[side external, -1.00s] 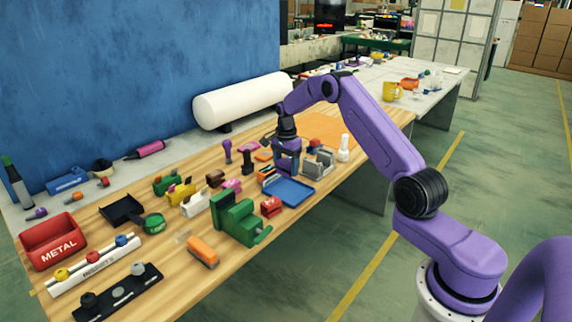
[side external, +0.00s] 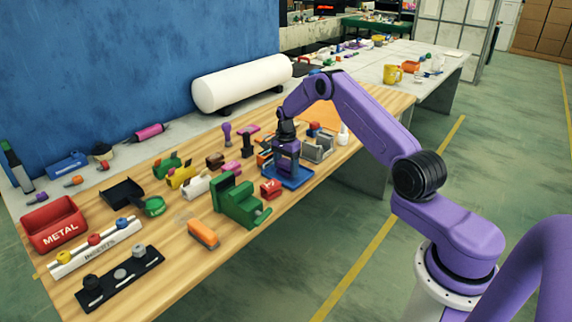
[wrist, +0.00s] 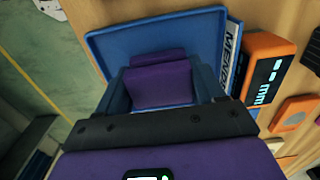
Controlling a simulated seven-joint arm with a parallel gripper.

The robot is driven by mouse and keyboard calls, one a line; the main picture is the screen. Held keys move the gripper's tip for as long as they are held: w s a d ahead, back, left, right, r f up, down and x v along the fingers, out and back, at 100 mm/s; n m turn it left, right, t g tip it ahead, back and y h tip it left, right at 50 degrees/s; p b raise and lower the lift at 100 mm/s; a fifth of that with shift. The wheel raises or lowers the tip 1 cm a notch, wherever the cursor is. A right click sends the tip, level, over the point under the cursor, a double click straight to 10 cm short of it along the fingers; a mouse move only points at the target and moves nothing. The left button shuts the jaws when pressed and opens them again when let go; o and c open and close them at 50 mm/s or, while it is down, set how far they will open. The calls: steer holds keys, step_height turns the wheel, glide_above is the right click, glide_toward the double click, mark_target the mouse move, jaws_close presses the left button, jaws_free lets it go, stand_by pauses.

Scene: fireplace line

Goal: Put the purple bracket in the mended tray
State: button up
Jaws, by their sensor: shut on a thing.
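The mended tray is a shallow blue tray (side external: 303,177) on the wooden bench; in the wrist view its blue floor and rim (wrist: 105,42) lie under my gripper, and a white label partly reading "ME..." (wrist: 232,52) runs along its side. My gripper (side external: 285,176) is over the tray in the side view. In the wrist view my gripper (wrist: 160,88) is shut on the purple bracket (wrist: 158,84), which sits between its two blue fingers. The bracket's lower part is hidden, and I cannot tell whether it touches the tray floor.
An orange device with a display (wrist: 268,68) stands close beside the tray. A grey vise (side external: 318,150) is behind to the right, a small red block (side external: 271,189) and a green vise (side external: 238,204) are in front to the left. Several small parts crowd the left.

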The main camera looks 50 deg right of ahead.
mark_target(286, 162)
steer(key=shift+f, duration=0.6)
steer(key=o, duration=0.8)
steer(key=o, duration=0.4)
steer(key=shift+c, duration=0.9)
steer(key=shift+r, duration=3.1)
